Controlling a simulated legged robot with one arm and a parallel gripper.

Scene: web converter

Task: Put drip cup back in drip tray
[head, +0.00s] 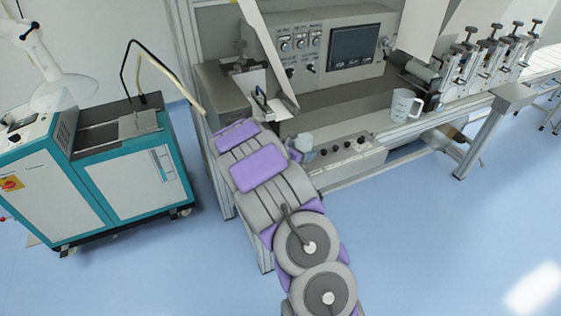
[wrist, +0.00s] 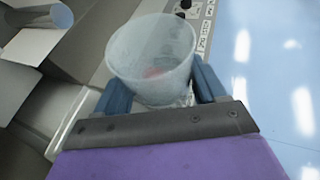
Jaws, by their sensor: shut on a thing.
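A translucent, frosted cup (wrist: 150,50), which I take to be the drip cup, sits between the two blue fingers of my gripper (wrist: 161,88). The gripper is shut on it. The cup's open rim faces the wrist camera, and a faint reddish patch shows through it. In the head view the cup (head: 303,142) is small and pale at the far end of my arm, by the machine's front edge. My gripper (head: 296,152) is mostly hidden there behind my arm. I cannot make out the drip tray for certain in either view.
A white jug with a handle (head: 405,106) stands on the machine bed to the right. A panel with black knobs (head: 348,148) lies just right of the cup. A teal and white cabinet (head: 115,165) stands left. Blue floor (head: 430,240) is clear at lower right.

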